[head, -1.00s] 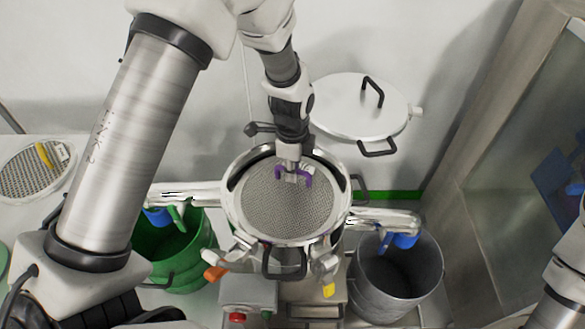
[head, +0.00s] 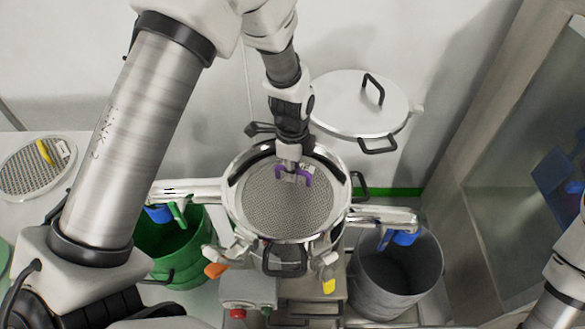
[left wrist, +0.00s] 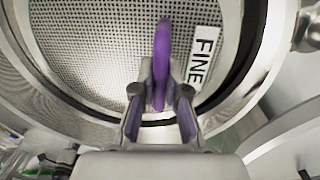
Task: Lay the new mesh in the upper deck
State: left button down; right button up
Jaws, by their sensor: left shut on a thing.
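The new mesh (head: 286,212) is a round grey woven disc with a purple tab and a white label reading FINE. My left gripper (head: 292,174) is shut on the purple tab (left wrist: 161,70) at the far side of the mesh. The mesh lies within the round steel rim of the upper deck (head: 233,190). In the left wrist view a dark band runs around the mesh inside the steel wall (left wrist: 280,65). I cannot tell whether the mesh rests fully on its seat. My right gripper is out of view.
Another mesh with a yellow tab (head: 44,152) lies on the left surface. A steel lid (head: 345,105) stands behind the deck at the right. A green bin (head: 180,245) and a grey bin (head: 390,285) stand either side. Clamps surround the deck's front.

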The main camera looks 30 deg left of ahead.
pick_arm(q)
jog(key=shift+f, duration=0.45)
jog(key=c, duration=1.1)
grip_release()
notch_tip(320, 180, up, 12)
jog(key=shift+f, duration=0.1)
